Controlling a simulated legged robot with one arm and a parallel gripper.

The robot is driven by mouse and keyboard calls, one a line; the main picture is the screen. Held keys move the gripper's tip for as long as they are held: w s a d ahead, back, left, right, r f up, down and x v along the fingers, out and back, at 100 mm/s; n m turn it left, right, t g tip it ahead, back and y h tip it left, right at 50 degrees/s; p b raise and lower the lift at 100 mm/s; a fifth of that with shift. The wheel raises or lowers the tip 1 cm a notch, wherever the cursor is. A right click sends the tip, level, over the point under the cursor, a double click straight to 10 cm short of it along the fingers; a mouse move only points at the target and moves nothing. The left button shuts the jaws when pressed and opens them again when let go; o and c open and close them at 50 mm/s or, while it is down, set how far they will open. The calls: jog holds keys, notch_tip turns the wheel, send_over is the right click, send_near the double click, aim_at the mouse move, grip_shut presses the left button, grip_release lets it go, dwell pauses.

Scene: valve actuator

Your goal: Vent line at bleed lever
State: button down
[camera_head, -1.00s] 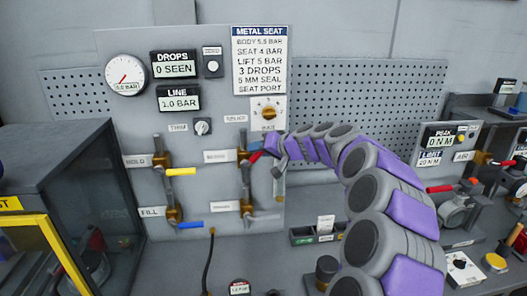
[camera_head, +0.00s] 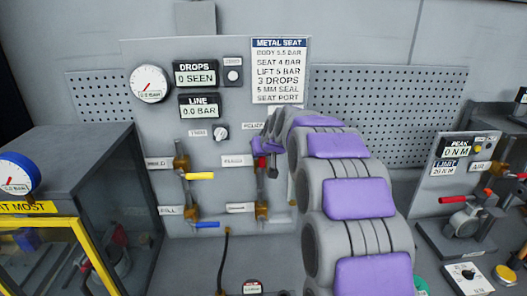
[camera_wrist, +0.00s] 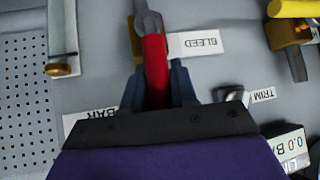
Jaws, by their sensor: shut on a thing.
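The red bleed lever (camera_wrist: 155,68) runs down the wrist view from a grey pivot at the top edge, beside the BLEED label (camera_wrist: 200,43). My gripper (camera_wrist: 157,85) is shut on its red handle, with one dark finger on each side. In the head view my gripper (camera_head: 268,150) is at the panel, right of a white label (camera_head: 238,160); it and my arm hide most of the lever. The line display (camera_head: 199,106) reads 0.0 BAR. The drops display (camera_head: 195,73) reads 0 SEEN.
A yellow-handled valve (camera_head: 200,176) and a blue-handled valve (camera_head: 206,225) sit left of my gripper. A glass case with a yellow frame (camera_head: 45,222) stands at left, with a blue gauge (camera_head: 18,174) on it. A red-handled device (camera_head: 462,207) stands at right.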

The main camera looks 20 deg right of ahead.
jog(key=shift+s+a+f, duration=0.1)
jog(key=shift+f, duration=0.4)
jog(key=c, duration=1.4)
grip_release()
jog(key=o, duration=0.4)
jog(key=shift+r, duration=0.1)
jog(key=shift+s+r, duration=0.15)
jog(key=shift+r, duration=0.35)
jog(key=p+v, duration=0.1)
jog(key=v, duration=1.5)
jog(key=shift+s+r, duration=0.1)
jog(key=s+a+f+g+b, duration=0.2)
jog(key=s+a+f+g, duration=0.3)
jog(key=s+f, duration=0.75)
jog(key=s+a+f+g+b, duration=0.25)
jog(key=s+a+f, duration=0.55)
jog(key=s, duration=0.8)
jog(key=s+f+g, duration=0.1)
jog(key=s+f, duration=0.1)
jog(key=s, duration=0.2)
jog(key=s+f+g, duration=0.1)
jog(key=s+f, duration=0.1)
jog(key=s, duration=0.2)
jog(key=s+f+g, duration=0.1)
jog(key=s+f, duration=0.1)
jog(key=s, duration=0.2)
jog(key=shift+s+d+f+g, duration=0.15)
jog(key=shift+d+f+g, duration=0.1)
jog(key=shift+d, duration=0.1)
